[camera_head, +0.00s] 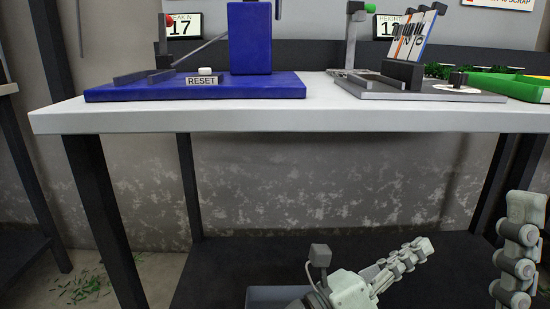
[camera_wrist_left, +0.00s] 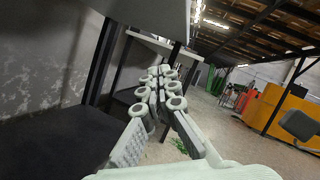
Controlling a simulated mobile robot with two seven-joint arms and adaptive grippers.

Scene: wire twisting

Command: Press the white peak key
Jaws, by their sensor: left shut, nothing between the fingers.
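The white key (camera_head: 205,71) is a small white cap on the blue base (camera_head: 130,95), just behind the RESET label (camera_head: 203,81). A display reading PEAK N 17 (camera_head: 184,26) stands behind the base at the left. My left gripper (camera_head: 424,246) is low in front of the table, below its top and well to the right of the key. Its fingers are shut together with nothing between them, as the left wrist view (camera_wrist_left: 159,72) also shows. My right gripper (camera_head: 525,207) shows partly at the lower right edge; its finger opening is not clear.
The white tabletop (camera_head: 300,120) has a bare front strip. A blue upright block (camera_head: 250,38) rises behind the key. A dark lower shelf (camera_head: 215,275) lies below.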

